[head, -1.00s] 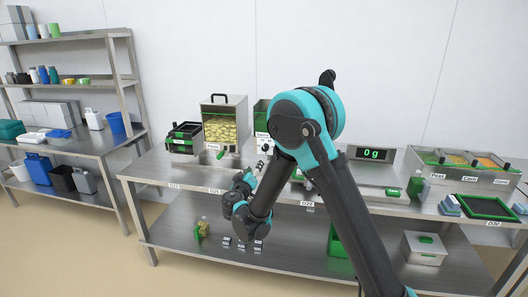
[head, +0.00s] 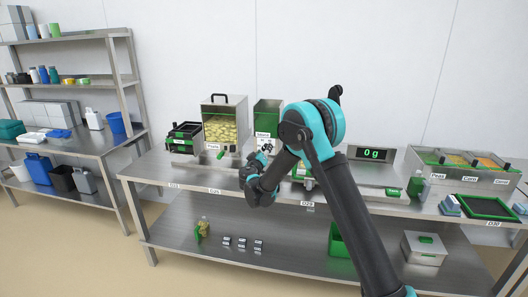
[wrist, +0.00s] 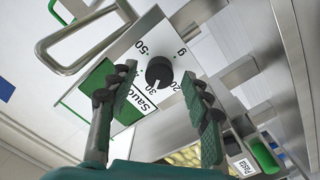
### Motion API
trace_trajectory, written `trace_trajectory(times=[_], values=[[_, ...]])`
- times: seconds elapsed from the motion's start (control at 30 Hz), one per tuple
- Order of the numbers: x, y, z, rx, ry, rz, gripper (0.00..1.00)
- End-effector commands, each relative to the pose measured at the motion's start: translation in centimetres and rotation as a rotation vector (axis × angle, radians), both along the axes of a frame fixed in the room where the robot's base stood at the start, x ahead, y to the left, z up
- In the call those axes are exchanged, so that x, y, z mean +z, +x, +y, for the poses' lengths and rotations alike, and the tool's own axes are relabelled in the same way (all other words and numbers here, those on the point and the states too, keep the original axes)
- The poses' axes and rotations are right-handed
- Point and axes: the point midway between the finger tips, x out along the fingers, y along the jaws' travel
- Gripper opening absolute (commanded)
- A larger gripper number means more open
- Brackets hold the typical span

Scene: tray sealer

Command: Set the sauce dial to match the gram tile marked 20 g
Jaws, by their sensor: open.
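A small light mark on the knob's rim seems to face the 30, but I cannot be sure. My gripper (wrist: 170,95) is open, its two fingers on either side of the dial in the wrist view, with no clear contact. In the head view my gripper (head: 266,149) is at the front of the green sauce dispenser (head: 268,112). No tile reading 20 g is legible.
A pasta hopper (head: 221,122) stands left of the sauce dispenser. A metal handle (wrist: 75,45) is close by the dial.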

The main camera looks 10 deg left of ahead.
Motion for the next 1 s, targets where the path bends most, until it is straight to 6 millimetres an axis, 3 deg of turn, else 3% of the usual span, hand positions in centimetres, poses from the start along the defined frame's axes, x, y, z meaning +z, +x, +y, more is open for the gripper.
trace_trajectory(times=[0.33, 0.73, 1.0], values=[[0.01, 0.43, -0.01, 0.000, 0.000, 0.000, 0.49], [0.01, 0.41, -0.01, 0.000, 0.000, 0.000, 0.01], [0.01, 0.40, 0.00, 0.001, -0.024, 0.000, 0.00]])
